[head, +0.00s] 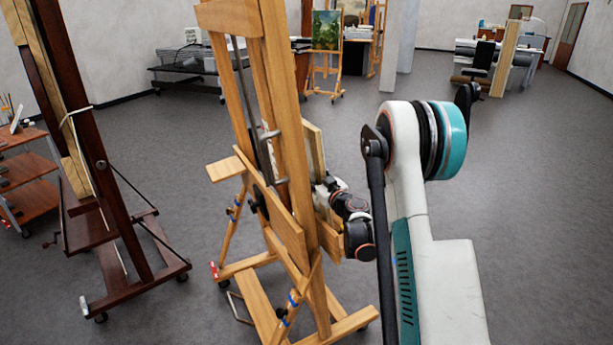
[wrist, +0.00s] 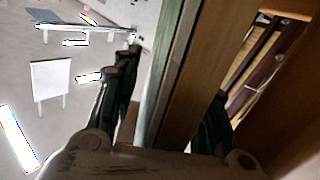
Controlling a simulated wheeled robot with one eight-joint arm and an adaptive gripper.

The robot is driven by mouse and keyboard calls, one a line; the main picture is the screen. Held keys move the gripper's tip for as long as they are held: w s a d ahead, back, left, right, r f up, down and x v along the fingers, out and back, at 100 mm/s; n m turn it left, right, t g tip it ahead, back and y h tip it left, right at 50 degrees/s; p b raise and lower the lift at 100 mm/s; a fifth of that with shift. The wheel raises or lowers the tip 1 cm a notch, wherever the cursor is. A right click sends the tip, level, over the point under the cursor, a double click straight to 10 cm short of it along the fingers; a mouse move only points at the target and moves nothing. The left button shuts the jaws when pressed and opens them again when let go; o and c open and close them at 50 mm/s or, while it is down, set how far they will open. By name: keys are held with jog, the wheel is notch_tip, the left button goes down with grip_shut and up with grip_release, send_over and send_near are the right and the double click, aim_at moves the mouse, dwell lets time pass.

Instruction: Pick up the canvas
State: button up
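The canvas (head: 316,150) stands on the light wooden easel (head: 287,110), seen almost edge-on in the head view, partly hidden by the easel's post and my arm. In the wrist view the canvas (wrist: 168,75) shows as a narrow upright panel with a pale greenish edge and a brown side. My gripper (wrist: 168,105) has one dark finger on each side of this panel. A gap shows between the left finger and the panel. The right finger is partly hidden, and I cannot tell whether it touches. In the head view my fingers are hidden behind the easel.
A dark wooden easel (head: 115,200) stands at the left, beside a wooden shelf cart (head: 25,175). The light easel's legs spread on the floor close to my arm. A small easel with a green painting (head: 326,30) stands at the back. Grey floor at the right is clear.

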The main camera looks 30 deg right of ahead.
jog(key=shift+w, duration=0.1)
grip_shut()
jog(key=shift+r, duration=0.1)
jog(key=shift+r, duration=0.1)
